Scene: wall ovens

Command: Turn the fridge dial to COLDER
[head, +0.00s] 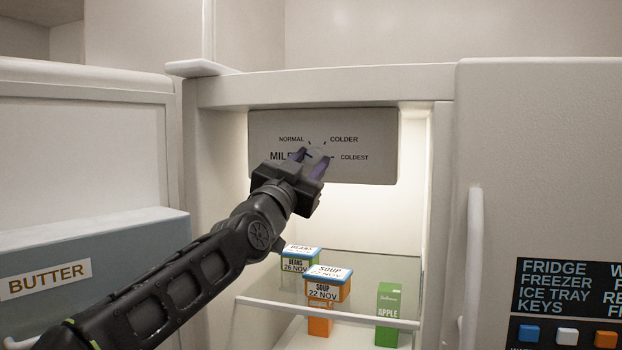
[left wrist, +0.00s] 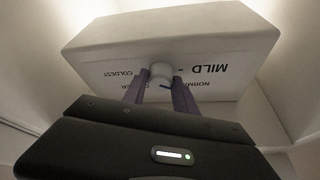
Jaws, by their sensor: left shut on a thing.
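The grey control panel (head: 375,122) hangs at the top of the open fridge, with the words MILD, NORMAL, COLDER and COLDEST around a dial (head: 318,151). My left gripper (head: 316,160) comes from below left and is shut on the dial, its purple fingers on either side of it. The left wrist view shows the panel (left wrist: 200,40) upside down, with the round dial (left wrist: 161,72) between the fingertips. The dial's pointer is mostly hidden in the head view, so I cannot tell its setting. My right gripper is in neither view.
The open door with a BUTTER bin (head: 100,255) is on the left. A white door with a handle (head: 474,260) is on the right.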

